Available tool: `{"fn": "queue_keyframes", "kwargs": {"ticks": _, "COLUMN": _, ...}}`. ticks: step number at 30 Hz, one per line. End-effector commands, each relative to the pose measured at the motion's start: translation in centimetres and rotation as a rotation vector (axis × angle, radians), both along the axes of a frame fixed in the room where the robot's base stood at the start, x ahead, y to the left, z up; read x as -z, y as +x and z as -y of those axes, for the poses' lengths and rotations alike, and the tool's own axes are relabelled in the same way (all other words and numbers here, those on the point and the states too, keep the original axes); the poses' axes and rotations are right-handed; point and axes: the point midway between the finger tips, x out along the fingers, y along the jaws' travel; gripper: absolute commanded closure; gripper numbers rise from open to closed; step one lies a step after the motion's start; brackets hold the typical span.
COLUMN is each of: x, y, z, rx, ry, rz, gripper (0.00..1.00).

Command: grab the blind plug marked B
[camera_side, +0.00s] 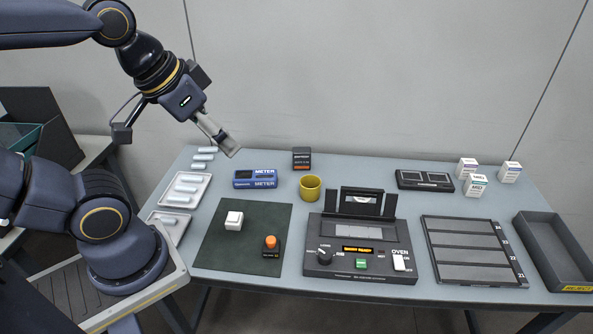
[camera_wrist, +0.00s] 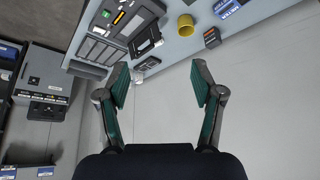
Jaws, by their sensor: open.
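No letter B is readable on any part, so I cannot tell which thing is the blind plug marked B. My gripper (camera_side: 229,146) is above the table's back left edge, clear of the parts. In the wrist view my gripper (camera_wrist: 160,86) is open and empty, its two green-padded fingers wide apart.
A blue meter (camera_side: 255,179), yellow mug (camera_side: 310,188) and black-orange box (camera_side: 301,158) stand near the back. The oven unit (camera_side: 360,262) sits at centre front. A dark mat (camera_side: 225,258) carries a white block (camera_side: 234,221) and an orange-topped button (camera_side: 271,243). A reject bin (camera_side: 572,287) is far right.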

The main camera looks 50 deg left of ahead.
Motion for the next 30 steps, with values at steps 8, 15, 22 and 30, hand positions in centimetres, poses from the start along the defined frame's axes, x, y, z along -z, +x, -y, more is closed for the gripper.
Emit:
{"fn": "queue_keyframes", "kwargs": {"ticks": 8, "x": 0.0, "y": 0.0, "z": 0.0, "rx": 0.0, "ry": 0.0, "rz": 0.0, "gripper": 0.27}}
{"fn": "queue_keyframes", "kwargs": {"ticks": 15, "x": -0.8, "y": 1.7, "z": 0.0, "rx": 0.156, "ry": 0.094, "rz": 0.056, "gripper": 0.27}}
{"fn": "queue_keyframes", "kwargs": {"ticks": 22, "x": 3.2, "y": 6.2, "z": 0.2, "rx": 0.427, "ry": 0.23, "rz": -0.065, "gripper": 0.27}}
{"fn": "queue_keyframes", "kwargs": {"ticks": 30, "x": 13.1, "y": 8.7, "z": 0.6, "rx": 0.668, "ry": 0.233, "rz": -0.323, "gripper": 0.27}}
